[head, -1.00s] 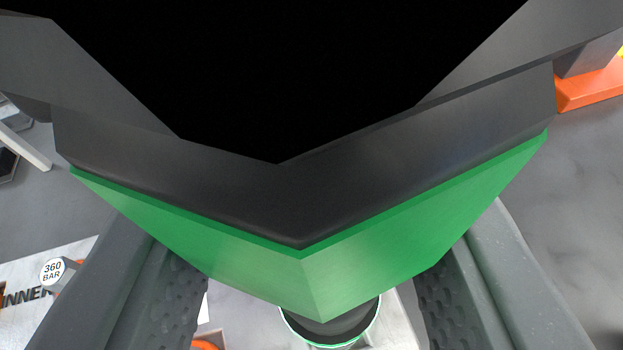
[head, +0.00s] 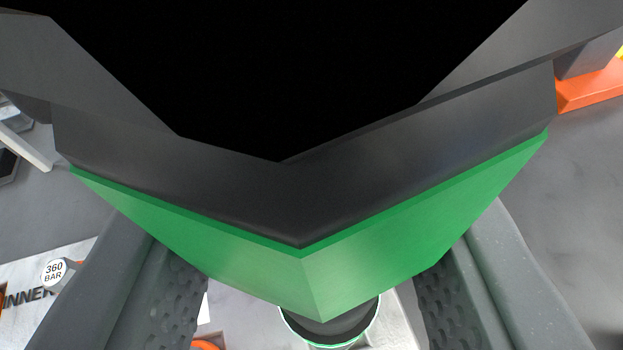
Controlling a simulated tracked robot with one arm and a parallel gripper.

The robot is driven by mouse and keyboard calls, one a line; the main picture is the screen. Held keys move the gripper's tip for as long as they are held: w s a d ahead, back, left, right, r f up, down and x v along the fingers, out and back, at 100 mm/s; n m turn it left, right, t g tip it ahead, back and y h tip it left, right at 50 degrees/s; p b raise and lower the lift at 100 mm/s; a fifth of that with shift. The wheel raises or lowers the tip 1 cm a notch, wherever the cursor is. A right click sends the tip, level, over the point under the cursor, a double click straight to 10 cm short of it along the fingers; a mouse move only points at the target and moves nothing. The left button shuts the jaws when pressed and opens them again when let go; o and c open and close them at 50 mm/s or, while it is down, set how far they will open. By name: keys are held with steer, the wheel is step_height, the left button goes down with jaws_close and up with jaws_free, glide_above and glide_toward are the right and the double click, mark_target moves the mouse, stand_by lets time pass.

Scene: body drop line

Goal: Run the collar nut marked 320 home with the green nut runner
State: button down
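The green nut runner (head: 310,275) fills the middle of the head view, with a dark grey upper part and a green lower body. My gripper (head: 312,300) has one grey finger on each side of it and is shut on it. A dark round part with a green rim (head: 332,328) shows just below the runner's body; I cannot tell whether it belongs to the runner or stands beneath it. No collar nut marked 320 can be made out, and what lies under the runner is hidden.
At the lower left a round white tag reading 360 BAR (head: 54,272) stands by a pale board with dark letters "INNER" (head: 28,298). An orange object (head: 590,88) is at the upper right. Grey floor lies bare at the right.

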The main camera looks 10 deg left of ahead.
steer(key=shift+s+f, duration=0.1)
steer(key=shift+f, duration=0.3)
stand_by(2.1)
steer(key=shift+r, duration=0.2)
stand_by(0.5)
steer(key=shift+r+p, duration=1.85)
steer(key=shift+r, duration=0.8)
steer(key=shift+f, duration=0.1)
